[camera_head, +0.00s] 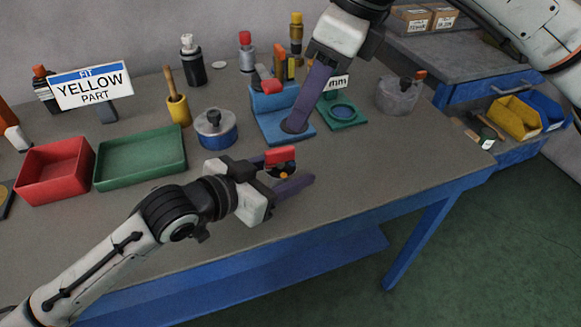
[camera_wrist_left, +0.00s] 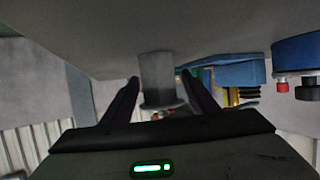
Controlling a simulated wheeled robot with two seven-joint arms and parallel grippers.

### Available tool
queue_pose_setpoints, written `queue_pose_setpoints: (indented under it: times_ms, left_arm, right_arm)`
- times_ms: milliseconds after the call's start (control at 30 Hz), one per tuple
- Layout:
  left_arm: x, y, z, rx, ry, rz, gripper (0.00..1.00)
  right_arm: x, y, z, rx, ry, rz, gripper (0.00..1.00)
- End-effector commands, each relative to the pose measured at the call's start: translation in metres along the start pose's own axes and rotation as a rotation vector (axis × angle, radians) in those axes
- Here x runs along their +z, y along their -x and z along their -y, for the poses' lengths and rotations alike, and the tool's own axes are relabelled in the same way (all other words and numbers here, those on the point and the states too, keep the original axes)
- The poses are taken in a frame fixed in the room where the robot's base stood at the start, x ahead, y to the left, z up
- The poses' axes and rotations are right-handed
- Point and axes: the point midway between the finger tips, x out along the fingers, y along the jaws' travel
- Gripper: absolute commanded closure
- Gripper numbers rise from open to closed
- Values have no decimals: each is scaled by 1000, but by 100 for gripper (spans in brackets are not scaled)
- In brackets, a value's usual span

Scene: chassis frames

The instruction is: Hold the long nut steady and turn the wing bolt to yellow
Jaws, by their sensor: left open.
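A red wing-shaped piece (camera_head: 280,155) sits above a small dark part with an orange-yellow spot at my left gripper; I take it for the wing bolt. My left gripper (camera_head: 285,174) is open around it, low over the table. In the left wrist view, a grey post with a wider round flange (camera_wrist_left: 158,82), perhaps the long nut, stands between the open fingers, with small red bits past its end. I cannot tell whether the fingers touch it. My right gripper (camera_head: 294,124) points down in front of the blue fixture; its opening is unclear. The sign (camera_head: 92,86) reads "FIT YELLOW PART".
A red tray (camera_head: 54,190) and a green tray (camera_head: 140,177) lie at the left. A blue pot with a grey lid (camera_head: 216,130) stands behind my left gripper. The blue fixture (camera_head: 270,122) and a green holder (camera_head: 342,113) stand further back. The table's front right is clear.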

Motion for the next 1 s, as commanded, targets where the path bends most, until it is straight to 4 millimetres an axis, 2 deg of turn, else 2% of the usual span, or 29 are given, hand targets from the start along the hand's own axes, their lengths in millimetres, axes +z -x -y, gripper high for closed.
queue_pose_setpoints:
  times_ms: [200,467,567,800,1000]
  left_arm:
    - [0,-16,0,-1,-1,0,46]
    - [0,-17,0,-1,-1,0,46]
    - [0,-17,0,-1,-1,0,60]
    - [0,-17,0,-1,0,0,99]
    - [0,-17,0,-1,0,0,99]
  right_arm:
    - [0,0,0,0,0,0,69]
    - [0,0,0,0,0,0,69]
    - [0,0,0,0,0,0,69]
    - [0,0,0,0,0,0,69]
    - [0,0,1,6,-79,-2,71]
